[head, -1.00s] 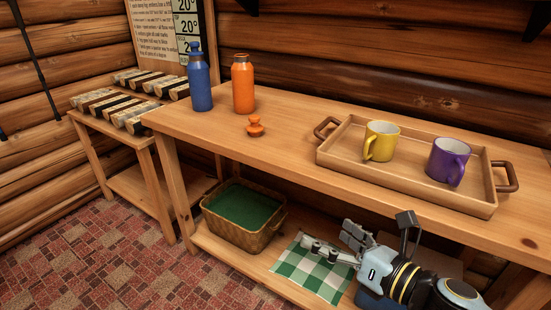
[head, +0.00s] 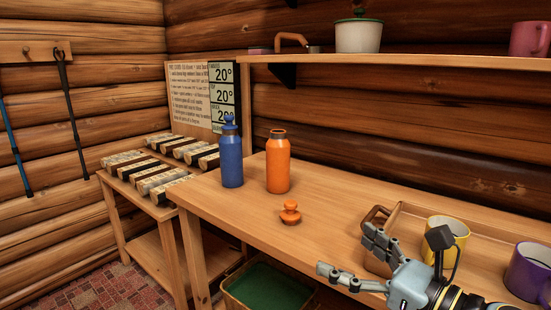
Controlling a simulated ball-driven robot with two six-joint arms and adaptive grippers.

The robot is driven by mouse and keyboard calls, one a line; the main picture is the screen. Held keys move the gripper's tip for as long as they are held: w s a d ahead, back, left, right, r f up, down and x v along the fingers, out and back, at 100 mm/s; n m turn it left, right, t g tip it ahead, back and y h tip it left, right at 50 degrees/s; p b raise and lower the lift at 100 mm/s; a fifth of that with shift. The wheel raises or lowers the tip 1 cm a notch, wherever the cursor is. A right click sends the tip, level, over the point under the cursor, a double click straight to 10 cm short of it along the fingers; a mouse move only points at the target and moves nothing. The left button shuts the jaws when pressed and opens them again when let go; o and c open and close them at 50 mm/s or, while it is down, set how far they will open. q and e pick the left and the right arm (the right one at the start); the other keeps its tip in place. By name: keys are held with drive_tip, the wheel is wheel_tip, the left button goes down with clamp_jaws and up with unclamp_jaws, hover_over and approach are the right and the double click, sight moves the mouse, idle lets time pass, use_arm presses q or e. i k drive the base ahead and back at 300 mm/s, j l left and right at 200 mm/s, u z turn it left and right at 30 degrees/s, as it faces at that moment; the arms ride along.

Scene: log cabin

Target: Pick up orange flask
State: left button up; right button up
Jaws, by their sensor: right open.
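The orange flask (head: 278,165) stands upright and uncapped near the left end of the wooden table (head: 240,220). Its orange stopper (head: 290,213) lies on the table in front of it. A blue flask (head: 231,158) with its stopper on stands just left of the orange one. My right gripper (head: 348,257) is at the lower right, open and empty, by the table's front edge. It is apart from the orange flask, to the right and nearer me. It hides part of the tray. My left gripper is not in view.
The wooden tray (head: 410,212) holds a yellow mug (head: 450,232) and a purple mug (head: 530,272). A basket with a green lining (head: 268,290) sits below the table. A shelf (head: 410,60) runs above. The tabletop around the stopper is clear.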

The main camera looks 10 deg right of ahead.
sight(278, 147)
drive_tip(key=i, duration=1.15)
